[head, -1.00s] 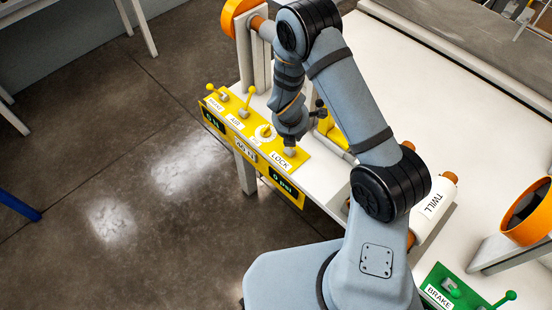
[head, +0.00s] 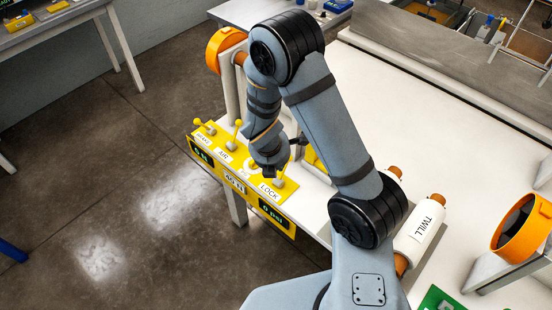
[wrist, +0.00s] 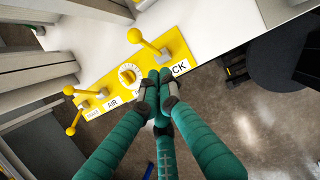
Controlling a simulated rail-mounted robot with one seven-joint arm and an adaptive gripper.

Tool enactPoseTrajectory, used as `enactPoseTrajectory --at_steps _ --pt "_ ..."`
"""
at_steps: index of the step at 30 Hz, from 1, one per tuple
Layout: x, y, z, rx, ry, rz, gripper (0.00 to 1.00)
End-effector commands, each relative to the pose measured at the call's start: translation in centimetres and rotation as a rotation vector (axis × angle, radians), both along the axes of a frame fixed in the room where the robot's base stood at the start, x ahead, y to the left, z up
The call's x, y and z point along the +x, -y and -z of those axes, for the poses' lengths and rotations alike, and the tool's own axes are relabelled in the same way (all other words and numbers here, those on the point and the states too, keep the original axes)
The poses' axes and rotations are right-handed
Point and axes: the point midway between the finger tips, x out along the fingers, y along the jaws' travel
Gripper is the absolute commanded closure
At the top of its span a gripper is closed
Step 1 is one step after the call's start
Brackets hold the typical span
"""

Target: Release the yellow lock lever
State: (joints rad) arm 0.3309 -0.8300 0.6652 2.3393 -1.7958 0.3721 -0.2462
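The yellow lock lever (wrist: 149,43), a rod with a ball end, stands on the yellow panel (wrist: 190,48) beside the LOCK label (wrist: 179,69). In the wrist view it rises just beyond my gripper (wrist: 158,82), whose teal fingers are drawn together at the tips with nothing visible between them. The lever looks apart from the fingertips there, though contact is hard to judge. In the head view my gripper (head: 268,168) is over the LOCK end of the panel (head: 212,166) and hides part of the lever and dial.
A dial (wrist: 128,74) and the air lever (wrist: 75,120) and brake lever (wrist: 85,92) share the panel. An orange-ended roller (head: 222,50) stands behind it. The white TWILL roll (head: 420,222) lies right of my arm. Open floor lies left of the panel.

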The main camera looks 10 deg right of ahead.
Motion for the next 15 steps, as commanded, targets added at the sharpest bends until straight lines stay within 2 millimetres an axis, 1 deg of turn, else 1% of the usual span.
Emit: enactPoseTrajectory --at_steps 1,6,10,15 --pt "-0.2 -0.2 -1.4 0.001 0.002 0.000 1.00" --pt "-0.9 -0.5 -3.7 0.001 0.001 0.000 1.00" --pt "-1.1 -0.6 -4.6 0.000 0.000 -0.001 1.00" --pt "-1.3 -0.6 -4.7 -0.001 -0.001 0.000 1.00"
